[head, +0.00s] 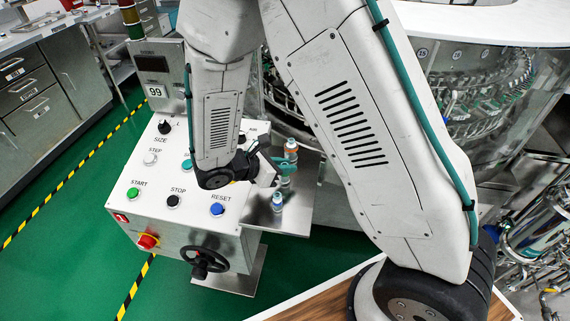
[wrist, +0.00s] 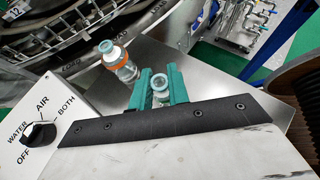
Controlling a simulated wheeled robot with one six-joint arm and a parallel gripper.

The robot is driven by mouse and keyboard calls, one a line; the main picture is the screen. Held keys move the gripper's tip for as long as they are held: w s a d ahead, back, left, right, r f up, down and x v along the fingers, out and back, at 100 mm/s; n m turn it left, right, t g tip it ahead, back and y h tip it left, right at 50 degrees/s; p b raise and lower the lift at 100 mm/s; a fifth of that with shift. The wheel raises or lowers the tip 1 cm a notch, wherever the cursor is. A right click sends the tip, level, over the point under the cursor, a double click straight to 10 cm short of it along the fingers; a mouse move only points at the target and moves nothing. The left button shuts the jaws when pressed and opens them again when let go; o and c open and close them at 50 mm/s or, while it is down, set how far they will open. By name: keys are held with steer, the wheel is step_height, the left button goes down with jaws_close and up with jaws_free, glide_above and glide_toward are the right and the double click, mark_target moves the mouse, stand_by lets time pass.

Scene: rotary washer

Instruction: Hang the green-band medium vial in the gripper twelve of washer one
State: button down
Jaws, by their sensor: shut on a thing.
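My gripper (wrist: 160,86) has teal fingers shut on a small clear vial (wrist: 160,83) with a pale blue top. The fingers cover its sides, so I cannot make out its band colour. In the head view my gripper (head: 275,166) is over the small steel shelf beside the control panel; whether the vial touches the shelf is unclear. The washer (head: 475,90) is a round machine with a ring of metal grippers, partly hidden by my arm.
An orange-band vial (head: 291,150) stands on the steel shelf (head: 300,217), and also shows beside my fingers (wrist: 118,62). A blue-banded vial (head: 277,201) stands nearer the shelf's front. The control panel (head: 150,190), with buttons and a black handwheel (head: 205,262), is close on the left.

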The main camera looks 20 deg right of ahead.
steer(key=c, duration=1.3)
jaws_free()
steer(key=shift+f, duration=0.1)
steer(key=shift+c, duration=0.2)
steer(key=shift+r, duration=0.2)
steer(key=v, duration=1.2)
steer(key=s+d+r+m+g+y, duration=0.3)
steer(key=s+d+r+m+y, duration=0.2)
steer(key=s+d+r+m, duration=0.45)
steer(key=s+d+r+m+t+y, duration=0.2)
steer(key=s+d+r+m+y, duration=0.2)
steer(key=s+r+m+y, duration=0.3)
steer(key=shift+s+r+m+t, duration=0.45)
steer(key=shift+s+m, duration=1.2)
steer(key=shift+s, duration=0.45)
